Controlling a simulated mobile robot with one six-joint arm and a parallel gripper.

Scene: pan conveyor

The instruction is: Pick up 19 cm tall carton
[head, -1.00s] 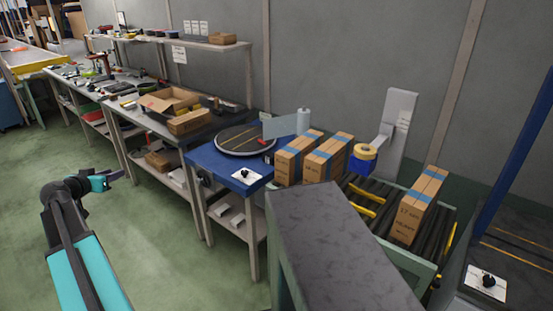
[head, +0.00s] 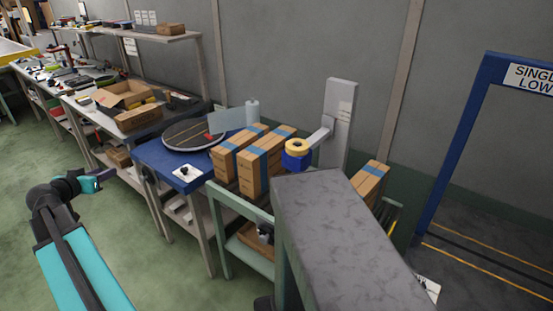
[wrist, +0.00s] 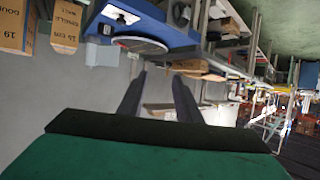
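Two brown cartons with blue tape, the left carton (head: 235,152) and the right carton (head: 262,160), stand side by side beyond the grey slab. A third taped carton (head: 371,178) stands to the right, partly hidden by the slab. Its label cannot be read now. In the wrist view, two cartons show inverted at upper left. The outer one (wrist: 15,25) shows "19", and the inner one (wrist: 66,27) seems to read 19 cm, single wall. My gripper (head: 96,180) is far left of the cartons, over the floor. Its fingers (wrist: 157,88) are apart with nothing between them.
A grey-topped slab (head: 335,215) stands close in front. A blue table (head: 160,165) carries a round turntable (head: 187,135). A tape dispenser (head: 297,152) is beside the cartons. A blue frame (head: 450,150) stands at right. Green floor (head: 135,240) is clear at left.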

